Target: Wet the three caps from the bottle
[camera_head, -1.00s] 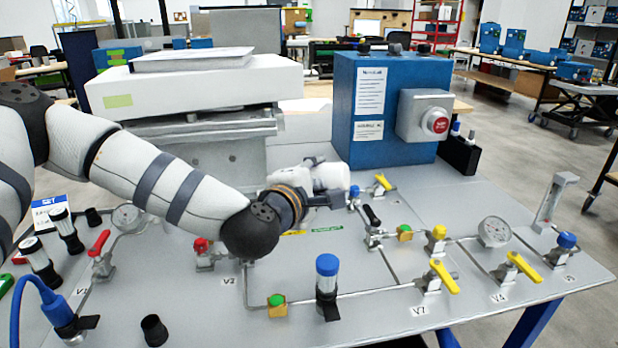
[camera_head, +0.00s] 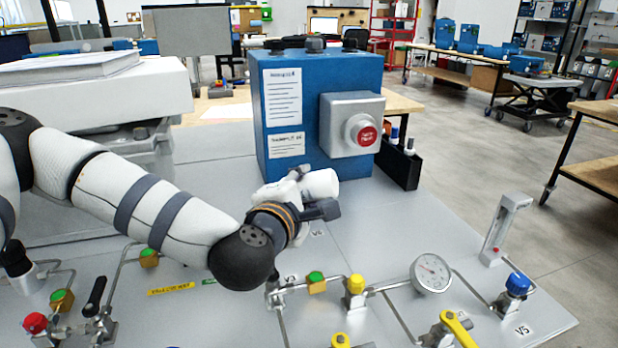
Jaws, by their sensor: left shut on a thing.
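My left gripper (camera_head: 311,193), in the head view, is shut on a white bottle (camera_head: 322,182). The bottle lies tilted well over, its rounded white end toward the right, in front of the blue box. Part of it is hidden by the dark fingers and wrist. Several coloured caps show on the panel: a green one (camera_head: 316,278) and a yellow one (camera_head: 355,284) below the gripper, and a blue one (camera_head: 518,282) at the right. More green caps (camera_head: 149,252) and a red one (camera_head: 35,322) are at the left. I cannot tell which three the task means. My right gripper is out of view.
The blue box (camera_head: 280,155) with a red button (camera_head: 366,136) stands behind the gripper. A round gauge (camera_head: 432,271), yellow-handled valve (camera_head: 458,328) and upright grey fitting (camera_head: 505,228) stand on the right. The panel is bare right of the bottle.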

